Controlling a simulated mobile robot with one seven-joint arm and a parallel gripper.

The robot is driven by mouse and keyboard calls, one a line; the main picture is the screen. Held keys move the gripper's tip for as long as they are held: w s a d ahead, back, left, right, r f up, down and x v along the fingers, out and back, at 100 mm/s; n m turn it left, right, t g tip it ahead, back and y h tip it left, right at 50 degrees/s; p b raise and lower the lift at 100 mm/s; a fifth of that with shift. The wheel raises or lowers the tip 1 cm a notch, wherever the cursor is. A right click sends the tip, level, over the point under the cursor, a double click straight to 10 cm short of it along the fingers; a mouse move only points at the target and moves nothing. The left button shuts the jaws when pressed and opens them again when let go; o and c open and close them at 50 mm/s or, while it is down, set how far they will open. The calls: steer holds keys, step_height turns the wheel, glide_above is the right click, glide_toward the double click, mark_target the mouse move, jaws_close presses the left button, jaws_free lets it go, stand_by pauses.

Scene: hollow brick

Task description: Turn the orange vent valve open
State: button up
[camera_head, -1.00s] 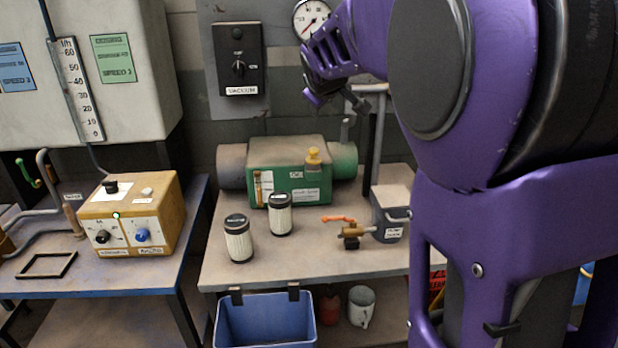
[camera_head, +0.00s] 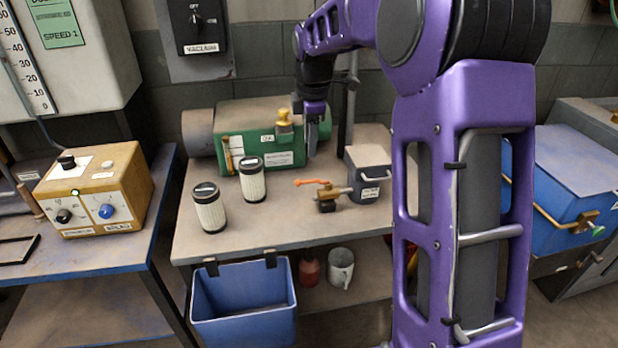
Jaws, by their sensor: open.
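The vent valve has an orange lever (camera_head: 312,183) on a brass body (camera_head: 328,194), standing on the bench beside a grey box (camera_head: 368,174). The lever points left, roughly level, with its tip free. My gripper (camera_head: 312,150) hangs pointing down above the bench, behind and above the lever, just right of the green pump. It is apart from the lever and holds nothing that I can see. Its fingers are small and dark here, and the gap between them is hard to make out.
A green pump (camera_head: 262,140) with a yellow cap stands at the back. Two filter cartridges (camera_head: 209,208) (camera_head: 251,180) stand left of the valve. A vertical pipe (camera_head: 347,110) rises behind the gripper. A blue bin (camera_head: 243,303) hangs at the bench's front edge. Bare bench lies before the valve.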

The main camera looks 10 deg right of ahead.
mark_target(309, 181)
steer(key=f, duration=0.4)
steer(key=w+f+b, duration=0.1)
steer(key=f, duration=0.3)
steer(key=w+f, duration=0.1)
steer(key=f, duration=0.3)
steer(key=shift+w, duration=0.2)
jaws_close()
stand_by(0.9)
